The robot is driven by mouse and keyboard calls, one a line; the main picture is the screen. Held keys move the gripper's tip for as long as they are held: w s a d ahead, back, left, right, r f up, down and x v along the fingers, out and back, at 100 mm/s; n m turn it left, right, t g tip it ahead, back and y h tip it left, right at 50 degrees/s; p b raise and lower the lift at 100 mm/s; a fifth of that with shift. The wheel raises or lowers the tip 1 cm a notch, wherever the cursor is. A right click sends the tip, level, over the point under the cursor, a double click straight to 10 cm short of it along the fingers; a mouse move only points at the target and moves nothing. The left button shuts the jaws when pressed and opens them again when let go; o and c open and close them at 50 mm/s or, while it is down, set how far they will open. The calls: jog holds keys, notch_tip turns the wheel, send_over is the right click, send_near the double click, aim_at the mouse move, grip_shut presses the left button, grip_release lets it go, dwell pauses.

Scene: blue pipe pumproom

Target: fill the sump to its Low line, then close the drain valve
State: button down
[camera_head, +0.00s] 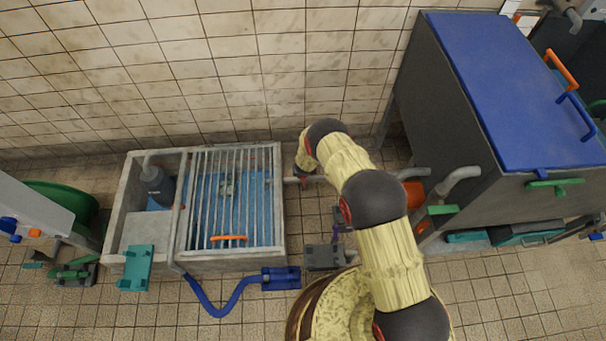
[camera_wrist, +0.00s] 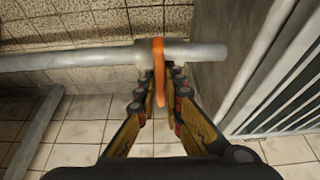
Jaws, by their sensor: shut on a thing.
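The sump (camera_head: 281,205) is a pale concrete basin at left in the head view, with blue water (camera_head: 203,195) under a barred grate (camera_head: 228,148). No Low line can be made out. In the wrist view an orange valve handle (camera_wrist: 158,65) sits on a grey pipe (camera_wrist: 70,61) and points across it. I cannot tell whether this is the drain valve. My gripper (camera_wrist: 166,88) is shut on this handle, one finger on each side. In the head view my gripper (camera_head: 304,180) is low beside the sump's right wall, and the handle is not clear there.
A dark tank with a blue lid (camera_head: 520,80) stands at right, with grey pipes (camera_head: 458,182) at its front. A blue hose (camera_head: 228,305) lies on the tiled floor before the sump. A dark pump (camera_head: 157,185) stands in the sump's left compartment. The tiled wall is close behind.

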dwell(0.4)
jog(key=c, duration=2)
grip_release()
jog(key=shift+o, duration=0.4)
jog(key=shift+r, duration=0.1)
jog(key=v, duration=1.1)
jog(key=shift+s+r, duration=0.25)
jog(key=shift+r, duration=0.05)
